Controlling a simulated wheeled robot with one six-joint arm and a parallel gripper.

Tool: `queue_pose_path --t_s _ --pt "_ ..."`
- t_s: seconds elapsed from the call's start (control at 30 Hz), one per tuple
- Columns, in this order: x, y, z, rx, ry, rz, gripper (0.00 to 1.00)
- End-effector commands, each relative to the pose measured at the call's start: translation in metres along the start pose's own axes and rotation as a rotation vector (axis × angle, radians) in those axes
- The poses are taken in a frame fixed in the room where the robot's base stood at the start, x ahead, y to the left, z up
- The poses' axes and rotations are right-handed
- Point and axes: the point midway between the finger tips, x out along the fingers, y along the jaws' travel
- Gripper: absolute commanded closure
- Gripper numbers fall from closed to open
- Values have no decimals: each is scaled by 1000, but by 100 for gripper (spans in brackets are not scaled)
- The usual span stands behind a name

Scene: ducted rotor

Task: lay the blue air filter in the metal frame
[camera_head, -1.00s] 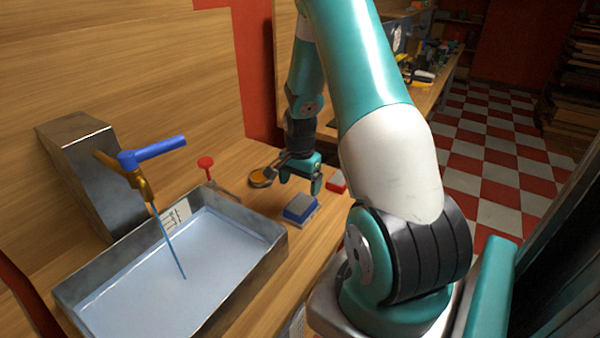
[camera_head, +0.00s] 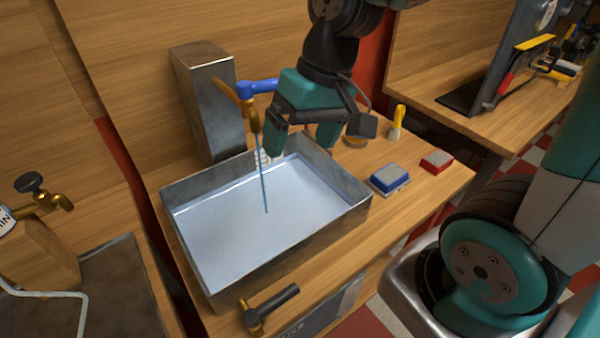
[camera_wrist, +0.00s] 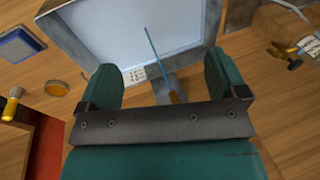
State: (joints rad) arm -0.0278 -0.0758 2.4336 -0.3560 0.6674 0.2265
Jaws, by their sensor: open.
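The blue air filter appears to be the blue-edged block with a grey top (camera_head: 390,178) lying flat on the bench, right of the metal tray; it also shows in the wrist view (camera_wrist: 18,45). The rectangular metal-walled tray (camera_head: 292,268) with a pale blue inside is the only frame-like metal thing I see; I cannot tell if it is the named frame. My gripper (camera_head: 303,143) is open and empty, over the tray's back edge, left of and apart from the filter. Its two fingers (camera_wrist: 160,80) stand wide apart in the wrist view.
A brass tap with a blue handle (camera_head: 260,87) and a thin blue rod stand at the tray's back, beside a metal column (camera_head: 210,105). A red-edged block (camera_head: 437,161) lies right of the filter. A yellow-handled brush-like thing (camera_head: 397,122) stands behind. A black-handled tap (camera_head: 268,308) is in front.

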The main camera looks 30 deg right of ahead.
Motion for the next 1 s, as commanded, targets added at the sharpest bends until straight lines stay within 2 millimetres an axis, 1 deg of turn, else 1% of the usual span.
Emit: queue_pose_path --t_s 0.03,0.1,0.2,0.27,0.37,1.0 --pt "-5 -27 24 -159 -8 -28 9" --pt "-10 -50 52 -338 -25 -61 9" --pt "-13 -67 79 -500 -37 -92 9" --pt "-14 -71 87 -549 -42 -102 9" --pt "-14 -73 91 -573 -46 -106 9" --pt "-15 -73 89 -565 -43 -105 9"
